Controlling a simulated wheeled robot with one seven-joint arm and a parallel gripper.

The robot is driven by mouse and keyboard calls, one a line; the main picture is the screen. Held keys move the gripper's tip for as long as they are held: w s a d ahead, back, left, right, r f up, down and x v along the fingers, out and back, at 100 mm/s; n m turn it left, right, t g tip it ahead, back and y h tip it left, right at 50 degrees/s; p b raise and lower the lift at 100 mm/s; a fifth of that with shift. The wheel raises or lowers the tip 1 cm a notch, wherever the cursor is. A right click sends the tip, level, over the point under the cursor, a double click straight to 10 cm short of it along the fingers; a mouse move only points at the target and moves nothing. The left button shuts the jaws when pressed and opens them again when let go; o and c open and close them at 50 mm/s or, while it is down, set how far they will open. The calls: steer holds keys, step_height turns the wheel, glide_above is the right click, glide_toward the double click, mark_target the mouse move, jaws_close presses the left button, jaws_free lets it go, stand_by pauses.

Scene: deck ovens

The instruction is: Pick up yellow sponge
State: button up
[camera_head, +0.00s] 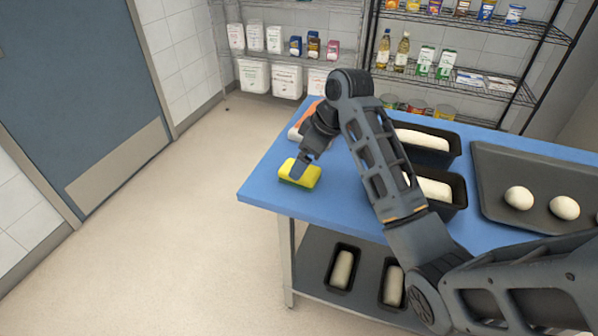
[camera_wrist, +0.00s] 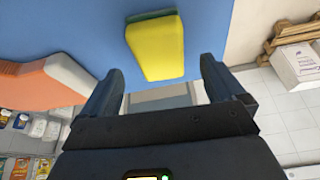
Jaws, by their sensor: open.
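The yellow sponge (camera_head: 300,173) with a dark green underside lies on the blue tabletop (camera_head: 262,187), near its left front corner. It also shows in the wrist view (camera_wrist: 156,48), just beyond the space between the fingers. My gripper (camera_head: 299,166) is over the sponge in the head view and partly covers it. In the wrist view my gripper (camera_wrist: 158,82) is open, with one finger on each side and nothing between them. I cannot tell whether a finger touches the sponge.
An orange and white object (camera_wrist: 40,85) lies beside the sponge, partly behind my arm in the head view. Black loaf pans (camera_head: 447,151) with dough and a dark tray (camera_head: 486,151) with dough balls stand to the right. Shelves (camera_head: 470,25) stand behind; the left floor is clear.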

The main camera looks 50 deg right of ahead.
steer(key=x, duration=0.3)
steer(key=shift+w+f, duration=0.1)
steer(key=shift+f, duration=0.1)
steer(key=shift+f, duration=0.25)
stand_by(0.4)
steer(key=c, duration=1)
